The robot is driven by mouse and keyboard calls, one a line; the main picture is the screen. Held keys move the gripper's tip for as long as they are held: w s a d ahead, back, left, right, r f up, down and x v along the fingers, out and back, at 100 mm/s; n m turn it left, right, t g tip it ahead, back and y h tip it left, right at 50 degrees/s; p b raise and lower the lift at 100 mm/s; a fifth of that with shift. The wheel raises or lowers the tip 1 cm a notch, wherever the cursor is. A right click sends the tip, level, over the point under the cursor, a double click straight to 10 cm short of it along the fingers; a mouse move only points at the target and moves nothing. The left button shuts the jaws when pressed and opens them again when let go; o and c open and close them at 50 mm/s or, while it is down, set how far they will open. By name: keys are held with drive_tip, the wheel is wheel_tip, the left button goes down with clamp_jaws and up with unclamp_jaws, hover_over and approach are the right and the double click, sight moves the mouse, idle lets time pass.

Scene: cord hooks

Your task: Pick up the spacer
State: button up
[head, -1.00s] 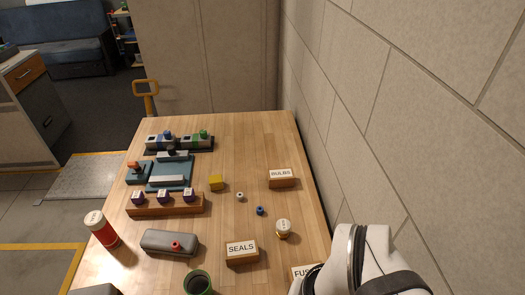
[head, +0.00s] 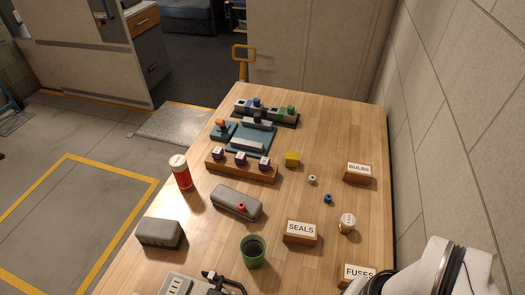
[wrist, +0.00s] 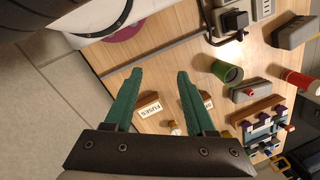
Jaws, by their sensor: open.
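No part is labelled as the spacer. A small whitish ring-like piece (head: 312,180) and a small blue piece (head: 328,198) lie apart on the wooden table, between the yellow block and the labelled boxes; either could be it, and I cannot tell which. My gripper (wrist: 160,72) shows in the wrist view, its two green fingers spread wide with nothing between them. It is over the table's near right part, with the FUSES box (wrist: 149,108) seen beyond the fingers. The fingers are outside the head view.
The BULBS box (head: 359,172), SEALS box (head: 300,232) and a white-capped jar (head: 347,223) stand around the small pieces. A yellow block (head: 292,159), green cup (head: 252,252), grey case (head: 236,202) and red canister (head: 180,172) stand further left. A wall (head: 450,120) runs along the right.

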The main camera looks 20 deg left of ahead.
drive_tip(key=shift+o, duration=0.6)
drive_tip(key=w+a+f+n+t+h, duration=0.1)
drive_tip(key=w+a+n+h, duration=0.45)
drive_tip(key=w+n, duration=0.4)
drive_tip(key=w+a+f+n+h, duration=0.1)
drive_tip(key=w+a+n+h, duration=0.3)
drive_tip(key=w+a+n, duration=0.55)
drive_tip(key=s+a+f+n+t+h, duration=0.1)
drive_tip(key=a+f+n+t, duration=0.2)
drive_tip(key=a+n, duration=0.25)
drive_tip(key=s+a+f+n+t, duration=0.1)
drive_tip(key=a+f+n+t, duration=0.2)
drive_tip(key=a+n, duration=0.3)
drive_tip(key=n+t, duration=0.4)
approach(238, 207)
drive_tip(key=shift+y, duration=0.35)
drive_tip(key=x, duration=1)
drive_tip(key=shift+s+d+r, duration=0.1)
drive_tip(key=shift+d+r, duration=0.1)
clamp_jaws()
